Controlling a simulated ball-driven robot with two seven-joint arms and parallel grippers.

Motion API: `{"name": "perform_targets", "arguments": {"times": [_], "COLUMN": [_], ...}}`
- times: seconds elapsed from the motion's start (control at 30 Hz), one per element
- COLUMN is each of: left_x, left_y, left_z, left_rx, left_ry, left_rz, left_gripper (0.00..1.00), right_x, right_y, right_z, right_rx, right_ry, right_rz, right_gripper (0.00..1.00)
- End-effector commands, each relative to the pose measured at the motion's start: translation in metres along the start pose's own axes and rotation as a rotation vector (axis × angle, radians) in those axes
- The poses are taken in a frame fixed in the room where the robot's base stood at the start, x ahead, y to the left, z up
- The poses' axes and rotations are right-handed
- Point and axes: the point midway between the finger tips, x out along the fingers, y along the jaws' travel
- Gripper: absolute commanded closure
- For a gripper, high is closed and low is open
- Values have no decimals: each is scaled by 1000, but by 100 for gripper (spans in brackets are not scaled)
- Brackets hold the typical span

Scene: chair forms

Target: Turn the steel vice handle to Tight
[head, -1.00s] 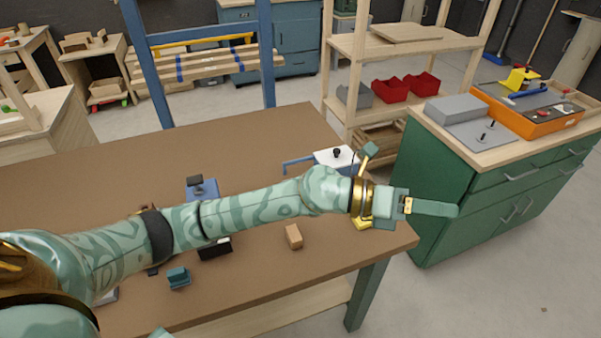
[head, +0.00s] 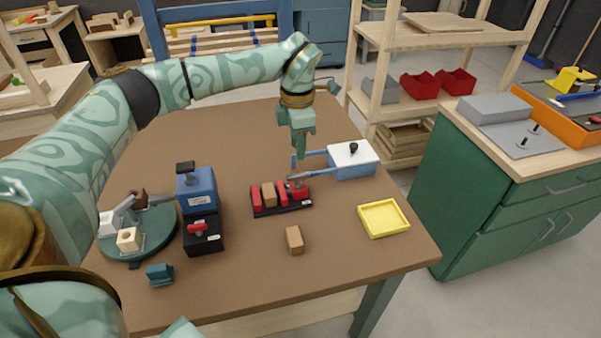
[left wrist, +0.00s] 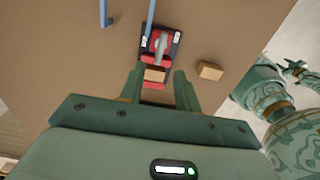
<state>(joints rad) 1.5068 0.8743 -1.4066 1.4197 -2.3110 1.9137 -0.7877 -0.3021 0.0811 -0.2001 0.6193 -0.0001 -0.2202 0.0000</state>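The vice (head: 281,200) has red jaws on a black base near the middle of the table, with a wooden block (head: 268,194) between the jaws. Its steel handle (head: 299,182) is at the right end. My left gripper (head: 300,155) points down above and behind the handle, apart from it. In the left wrist view the gripper (left wrist: 158,88) is open, with nothing between its fingers. The vice's block (left wrist: 154,75) shows just ahead of the fingertips, and the steel handle (left wrist: 160,46) lies beyond it, between two white labels too small to read. My right gripper is not in view.
A blue box with a white top (head: 352,158) stands behind the vice. A blue device (head: 197,190) and green turntable (head: 138,232) stand left. A loose wooden block (head: 294,239) and yellow tray (head: 383,217) lie in front and right. The front right tabletop is mostly clear.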

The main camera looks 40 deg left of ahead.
Motion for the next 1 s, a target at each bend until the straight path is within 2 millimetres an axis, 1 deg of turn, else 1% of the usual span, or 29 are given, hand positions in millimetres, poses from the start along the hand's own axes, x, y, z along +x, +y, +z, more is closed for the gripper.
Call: {"name": "perform_targets", "arguments": {"times": [0.03,0.1,0.2,0.3,0.4,0.5,0.77,0.9,1.0], "left_x": [20,36,56,71,79,84,84,84,84], "left_y": [0,0,-1,-1,0,-1,-1,-1,-1], "left_z": [0,0,0,0,1,1,1,1,1], "left_rx": [-1,0,1,0,0,0,1,1,1], "left_ry": [6,4,3,2,-1,-1,-2,-2,-2], "left_rz": [-5,-4,-4,-4,-1,-1,0,0,0], "left_gripper": [67,67,67,67,67,67,67,100,100], "right_x": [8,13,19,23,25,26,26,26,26], "right_y": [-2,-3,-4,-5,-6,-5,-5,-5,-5], "right_z": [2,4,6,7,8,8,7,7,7], "right_rx": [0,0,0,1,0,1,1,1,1], "right_ry": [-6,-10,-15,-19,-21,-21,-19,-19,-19], "right_rz": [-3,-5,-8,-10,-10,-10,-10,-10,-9], "right_gripper": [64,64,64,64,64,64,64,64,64]}}
